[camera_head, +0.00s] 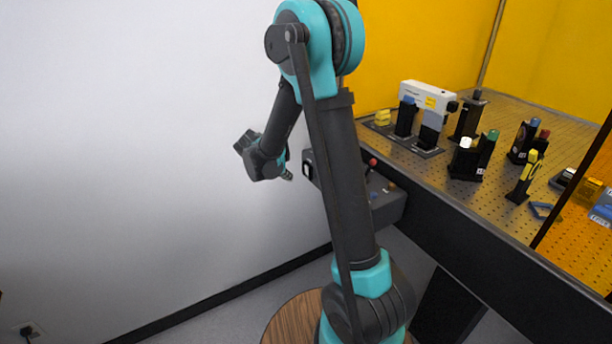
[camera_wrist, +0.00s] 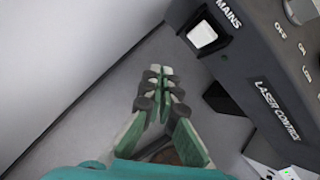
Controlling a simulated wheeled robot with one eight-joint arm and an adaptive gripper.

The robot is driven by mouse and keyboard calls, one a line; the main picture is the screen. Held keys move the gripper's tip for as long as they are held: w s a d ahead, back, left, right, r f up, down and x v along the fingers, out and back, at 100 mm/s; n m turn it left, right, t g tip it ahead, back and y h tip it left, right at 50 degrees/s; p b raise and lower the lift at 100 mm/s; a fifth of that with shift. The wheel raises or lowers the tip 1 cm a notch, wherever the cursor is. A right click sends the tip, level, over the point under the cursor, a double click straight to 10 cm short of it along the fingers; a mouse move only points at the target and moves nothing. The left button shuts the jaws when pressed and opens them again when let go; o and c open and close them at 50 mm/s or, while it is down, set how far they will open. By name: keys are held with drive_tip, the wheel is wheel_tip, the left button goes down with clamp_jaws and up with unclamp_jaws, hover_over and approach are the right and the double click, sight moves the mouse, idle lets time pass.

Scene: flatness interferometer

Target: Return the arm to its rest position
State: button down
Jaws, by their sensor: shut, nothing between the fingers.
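My arm stands raised and bent in the middle of the head view, in front of the white wall. My gripper (camera_head: 287,175) hangs small at the end of the arm, left of the optical table, partly hidden by the wrist. In the wrist view my gripper (camera_wrist: 163,82) is shut, its fingertips together with nothing held. It is over the floor, beside the laser control box (camera_wrist: 245,60), and does not appear to touch it.
The laser control box (camera_head: 385,205) is mounted at the table's near left end, close behind my arm. The perforated table (camera_head: 490,205) bears several optic mounts and a white laser unit (camera_head: 428,97). The white wall (camera_head: 130,130) is at left, with open floor below.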

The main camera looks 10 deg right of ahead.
drive_tip(key=shift+s+a, duration=0.2)
drive_tip(key=shift+a, duration=0.25)
drive_tip(key=s+d+m+y, duration=0.3)
drive_tip(key=s+m, duration=1.1)
drive_tip(key=s+d+m+y, duration=0.2)
drive_tip(key=s+m+y, duration=0.1)
drive_tip(key=s+m, duration=1.1)
drive_tip(key=shift+s+d+f+m+g, duration=0.2)
drive_tip(key=shift+s+d+m+g, duration=0.2)
drive_tip(key=shift+s, duration=0.35)
